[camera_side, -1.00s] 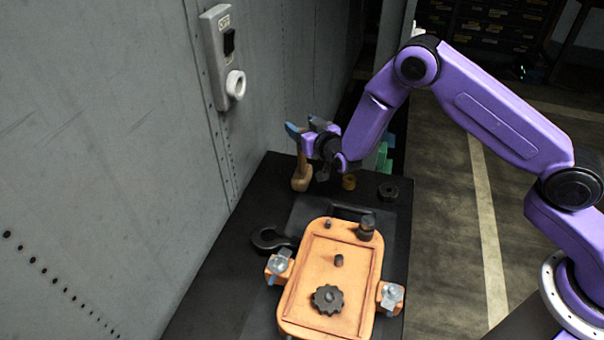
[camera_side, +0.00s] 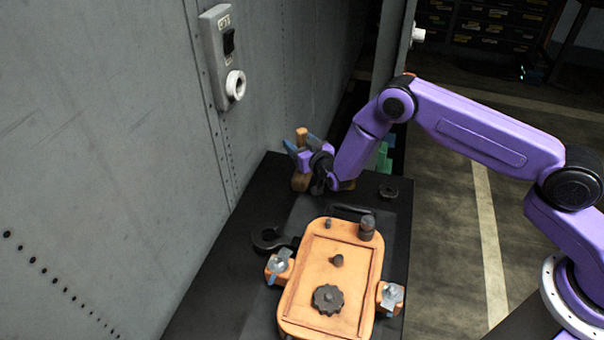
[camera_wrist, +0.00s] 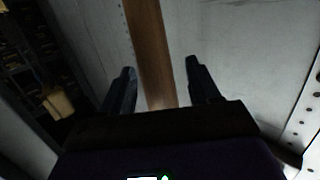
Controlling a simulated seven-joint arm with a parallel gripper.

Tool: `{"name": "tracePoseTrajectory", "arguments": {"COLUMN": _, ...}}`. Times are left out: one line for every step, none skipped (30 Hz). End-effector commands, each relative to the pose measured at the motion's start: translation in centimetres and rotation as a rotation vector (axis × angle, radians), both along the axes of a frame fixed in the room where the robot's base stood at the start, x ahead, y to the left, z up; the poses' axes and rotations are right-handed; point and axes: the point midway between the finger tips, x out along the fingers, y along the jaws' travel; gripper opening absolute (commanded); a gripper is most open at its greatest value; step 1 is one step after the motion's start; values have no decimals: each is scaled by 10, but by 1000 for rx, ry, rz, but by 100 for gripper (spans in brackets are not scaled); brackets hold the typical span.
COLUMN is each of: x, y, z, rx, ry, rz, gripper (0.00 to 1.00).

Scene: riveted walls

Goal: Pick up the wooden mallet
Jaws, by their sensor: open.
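The wooden mallet stands upright near the back wall at the far end of the dark bench. In the side view its wooden top end (camera_side: 301,134) shows above my fingers and its lower wooden part (camera_side: 300,183) shows below them; the middle is hidden by my gripper (camera_side: 299,144). In the wrist view a long brown wooden shaft (camera_wrist: 151,48) runs between my two dark fingers (camera_wrist: 159,67), with a gap visible on each side. My gripper is open around the shaft and does not visibly hold it.
An orange fixture plate (camera_side: 322,262) with knobs and clamps sits at the front of the bench. A black hook-shaped part (camera_side: 266,240) lies to its left and a dark nut (camera_side: 388,192) behind it. A switch box (camera_side: 222,55) hangs on the grey riveted wall.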

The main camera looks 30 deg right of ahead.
Motion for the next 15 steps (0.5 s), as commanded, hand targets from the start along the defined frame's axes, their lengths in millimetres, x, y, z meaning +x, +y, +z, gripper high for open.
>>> {"name": "tracePoseTrajectory", "arguments": {"x": 3, "y": 0, "z": 0, "rx": 0, "ry": -2, "rz": 0, "gripper": 61}}
{"name": "tracePoseTrajectory", "arguments": {"x": 5, "y": 0, "z": 0, "rx": 0, "ry": -2, "rz": 0, "gripper": 61}}
{"name": "tracePoseTrajectory", "arguments": {"x": 6, "y": 0, "z": 0, "rx": 0, "ry": -1, "rz": 1, "gripper": 61}}
{"name": "tracePoseTrajectory", "arguments": {"x": 7, "y": 0, "z": 0, "rx": 0, "ry": -1, "rz": 1, "gripper": 61}}
{"name": "tracePoseTrajectory", "arguments": {"x": 7, "y": 0, "z": 0, "rx": 0, "ry": -1, "rz": 1, "gripper": 61}}
{"name": "tracePoseTrajectory", "arguments": {"x": 7, "y": 0, "z": 0, "rx": 0, "ry": -1, "rz": 1, "gripper": 61}}
{"name": "tracePoseTrajectory", "arguments": {"x": 7, "y": 0, "z": 0, "rx": 0, "ry": 0, "rz": 2, "gripper": 61}}
{"name": "tracePoseTrajectory", "arguments": {"x": 7, "y": 0, "z": 0, "rx": 0, "ry": 0, "rz": 2, "gripper": 61}}
{"name": "tracePoseTrajectory", "arguments": {"x": 7, "y": 0, "z": 0, "rx": 0, "ry": 0, "rz": 2, "gripper": 61}}
{"name": "tracePoseTrajectory", "arguments": {"x": 7, "y": 0, "z": 0, "rx": 0, "ry": 0, "rz": 1, "gripper": 61}}
{"name": "tracePoseTrajectory", "arguments": {"x": 7, "y": 0, "z": 0, "rx": 0, "ry": 0, "rz": 1, "gripper": 61}}
{"name": "tracePoseTrajectory", "arguments": {"x": 7, "y": 0, "z": 0, "rx": 0, "ry": 0, "rz": 1, "gripper": 51}}
{"name": "tracePoseTrajectory", "arguments": {"x": 7, "y": 0, "z": 0, "rx": 0, "ry": 0, "rz": 1, "gripper": 42}}
{"name": "tracePoseTrajectory", "arguments": {"x": 7, "y": 0, "z": 0, "rx": 0, "ry": 0, "rz": 1, "gripper": 32}}
{"name": "tracePoseTrajectory", "arguments": {"x": 7, "y": 0, "z": 0, "rx": 0, "ry": 0, "rz": 1, "gripper": 19}}
